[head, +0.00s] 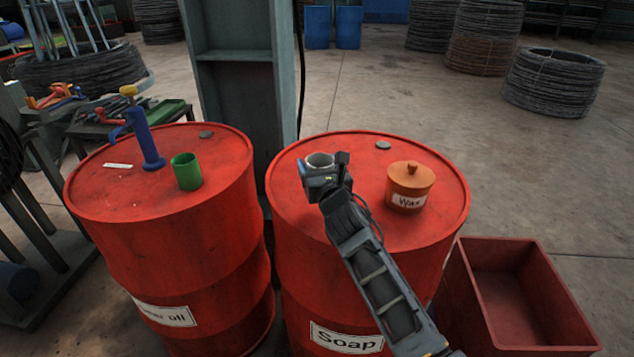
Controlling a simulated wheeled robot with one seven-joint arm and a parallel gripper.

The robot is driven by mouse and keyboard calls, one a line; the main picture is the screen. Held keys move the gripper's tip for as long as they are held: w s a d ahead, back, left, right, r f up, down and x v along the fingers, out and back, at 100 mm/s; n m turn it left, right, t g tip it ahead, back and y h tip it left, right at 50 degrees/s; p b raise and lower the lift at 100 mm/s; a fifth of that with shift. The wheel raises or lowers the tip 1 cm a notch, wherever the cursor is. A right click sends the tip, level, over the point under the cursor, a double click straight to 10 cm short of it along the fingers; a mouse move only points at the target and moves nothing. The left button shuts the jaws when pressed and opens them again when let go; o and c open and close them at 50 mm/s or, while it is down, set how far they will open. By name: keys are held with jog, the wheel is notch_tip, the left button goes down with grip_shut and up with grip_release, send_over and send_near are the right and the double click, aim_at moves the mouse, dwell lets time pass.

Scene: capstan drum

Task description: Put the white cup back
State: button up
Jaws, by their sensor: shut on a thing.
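The white cup (320,160) shows only its pale rim and open mouth above my gripper, over the left part of the red drum labelled Soap (347,143). My gripper (318,174) is shut on the cup; its jaws and wrist hide most of the cup's body. I cannot tell whether the cup's base touches the drum top.
An orange lidded pot labelled Wax (410,187) stands right of my gripper on the same drum. The left red drum (100,205) bears a green cup (187,171) and a blue hand pump (145,138). A red open bin (515,290) stands at lower right.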

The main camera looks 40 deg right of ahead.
jog(key=shift+w+d+f, duration=0.5)
jog(key=shift+w, duration=0.15)
jog(key=shift+f, duration=0.15)
jog(key=shift+f+b, duration=1.35)
jog(key=shift+f, duration=0.5)
jog(key=shift+f, duration=0.1)
jog(key=shift+f, duration=0.15)
jog(key=o, duration=1.2)
